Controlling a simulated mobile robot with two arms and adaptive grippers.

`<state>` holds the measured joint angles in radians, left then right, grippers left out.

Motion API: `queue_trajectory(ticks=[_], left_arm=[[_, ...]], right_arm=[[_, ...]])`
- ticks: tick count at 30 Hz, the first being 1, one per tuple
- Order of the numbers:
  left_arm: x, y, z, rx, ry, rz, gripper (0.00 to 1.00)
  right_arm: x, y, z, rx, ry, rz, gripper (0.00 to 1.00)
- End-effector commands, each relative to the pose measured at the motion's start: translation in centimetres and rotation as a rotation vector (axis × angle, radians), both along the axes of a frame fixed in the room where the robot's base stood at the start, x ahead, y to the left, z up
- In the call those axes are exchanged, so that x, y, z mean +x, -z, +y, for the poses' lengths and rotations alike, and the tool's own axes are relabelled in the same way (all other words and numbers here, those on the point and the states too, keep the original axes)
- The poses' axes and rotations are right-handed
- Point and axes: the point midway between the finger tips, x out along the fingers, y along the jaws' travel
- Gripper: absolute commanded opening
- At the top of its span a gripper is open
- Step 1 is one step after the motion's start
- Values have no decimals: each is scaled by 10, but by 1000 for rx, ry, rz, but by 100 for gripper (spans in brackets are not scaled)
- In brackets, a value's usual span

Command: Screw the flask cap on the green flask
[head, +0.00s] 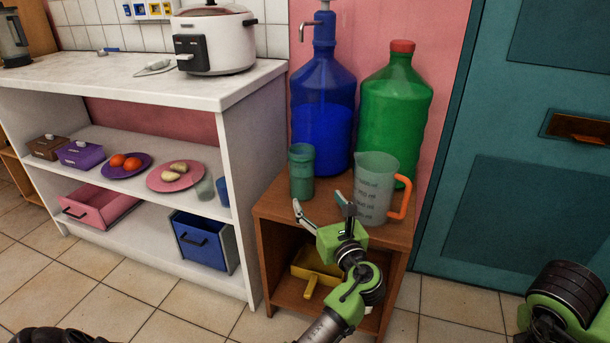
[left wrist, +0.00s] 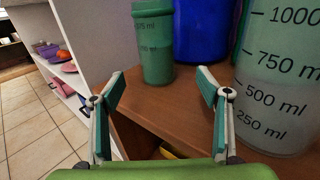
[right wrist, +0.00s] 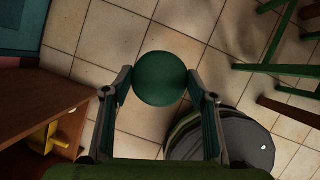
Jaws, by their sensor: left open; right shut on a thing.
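The green flask (head: 302,180) stands upright at the left side of the top of a brown cabinet (head: 335,222). It shows in the left wrist view (left wrist: 153,48) with its top cut off by the frame. My left gripper (head: 321,204) is open and empty in front of the flask, lower and slightly to its right, with its fingers pointing toward the flask side. My right gripper (right wrist: 161,92) is shut on the round dark green flask cap (right wrist: 161,75), held above the floor, away from the flask. The right gripper's fingers are outside the head view.
A measuring jug (head: 374,190) with an orange handle stands right of the flask. Large blue (head: 322,105) and green (head: 395,115) bottles stand behind. A white shelf (head: 240,150) is on the left, and a yellow thing (head: 315,265) lies in the cabinet's lower compartment.

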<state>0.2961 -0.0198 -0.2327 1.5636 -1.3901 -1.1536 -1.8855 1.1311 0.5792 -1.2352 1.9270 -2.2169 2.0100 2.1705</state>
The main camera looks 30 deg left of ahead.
Motion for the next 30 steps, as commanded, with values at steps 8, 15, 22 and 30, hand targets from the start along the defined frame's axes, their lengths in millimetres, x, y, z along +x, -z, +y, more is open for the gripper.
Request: queue_trajectory(ticks=[8,15,22,30], left_arm=[[15,2,20,0,-1,-3,69],[39,2,49,0,0,-2,69],[43,-1,53,-1,2,-2,69],[46,0,60,-2,1,-2,69]], right_arm=[[0,13,0,0,0,0,42],[0,27,0,0,0,0,42],[0,27,0,0,0,0,42],[0,33,0,0,0,0,42]])
